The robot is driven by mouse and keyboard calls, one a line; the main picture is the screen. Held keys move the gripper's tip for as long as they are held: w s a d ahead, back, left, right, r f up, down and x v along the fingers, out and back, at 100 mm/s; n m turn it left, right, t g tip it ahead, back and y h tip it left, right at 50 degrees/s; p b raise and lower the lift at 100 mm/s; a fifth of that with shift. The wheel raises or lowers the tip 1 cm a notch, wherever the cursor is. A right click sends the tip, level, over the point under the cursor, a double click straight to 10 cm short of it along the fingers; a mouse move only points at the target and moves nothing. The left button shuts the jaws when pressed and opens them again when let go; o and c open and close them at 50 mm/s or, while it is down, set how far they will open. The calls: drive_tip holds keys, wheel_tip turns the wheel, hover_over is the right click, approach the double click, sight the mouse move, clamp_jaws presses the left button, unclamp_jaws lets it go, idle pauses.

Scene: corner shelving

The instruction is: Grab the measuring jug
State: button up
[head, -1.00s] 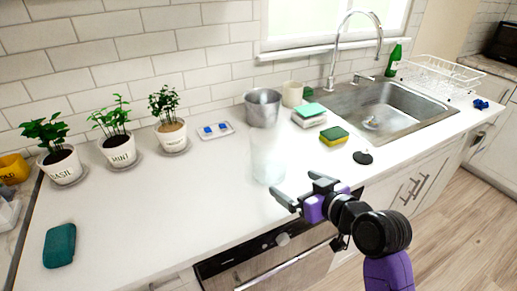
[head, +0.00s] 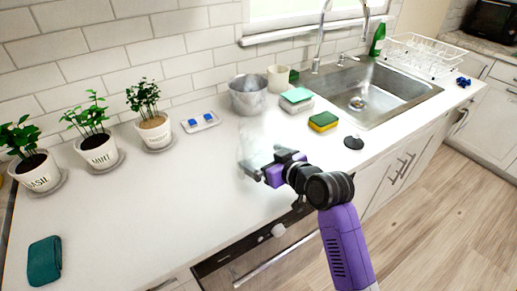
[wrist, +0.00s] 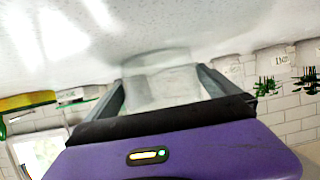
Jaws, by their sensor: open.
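The measuring jug (head: 256,140) is a clear, see-through vessel standing upright on the white counter, in front of the metal pot. Its outline is faint in the head view, and my gripper hides its lower part. My gripper (head: 264,163) is open at the jug's near side. In the wrist view, which is upside down, the jug (wrist: 160,88) shows between the two spread fingers. I cannot tell whether either finger touches it.
A metal pot (head: 247,97) and a cream cup (head: 279,79) stand behind the jug. Sponges (head: 322,122) and a black stopper (head: 353,142) lie to the right, before the sink (head: 395,93). Potted herbs (head: 99,151) stand left. The counter's front left is mostly clear.

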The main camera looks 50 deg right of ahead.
drive_tip(key=shift+w+d+f, duration=0.1)
drive_tip(key=shift+w+f, duration=0.05)
drive_tip(key=shift+w, duration=0.2)
drive_tip(key=shift+c, duration=0.2)
drive_tip(key=c, duration=1.1)
